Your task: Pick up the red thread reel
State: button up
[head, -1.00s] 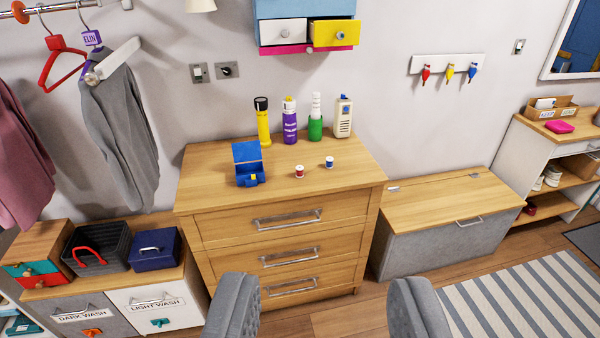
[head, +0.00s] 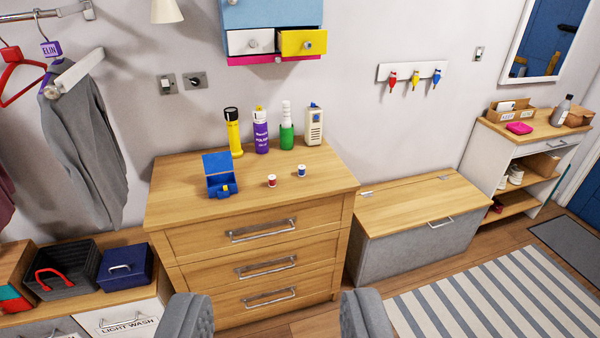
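The red thread reel (head: 272,181) is small, with white ends, and stands upright on the wooden dresser top (head: 250,205). A similar blue reel (head: 301,171) stands to its right and slightly farther back. My gripper (head: 275,320) shows as two grey padded fingers at the bottom edge, set wide apart. It is open, with nothing between the fingers. It is in front of and below the dresser top in the picture, well apart from the red reel.
An open blue box (head: 220,184) stands left of the reels. Behind are a yellow torch (head: 233,132), a purple spray can (head: 261,132), a green bottle (head: 286,136) and a cream device (head: 314,127). A wall cabinet (head: 272,14) with an open yellow drawer (head: 303,42) hangs above.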

aim_at(272, 179)
jog(key=z, duration=0.45)
jog(key=i, duration=1.95)
jog(key=z, duration=0.1)
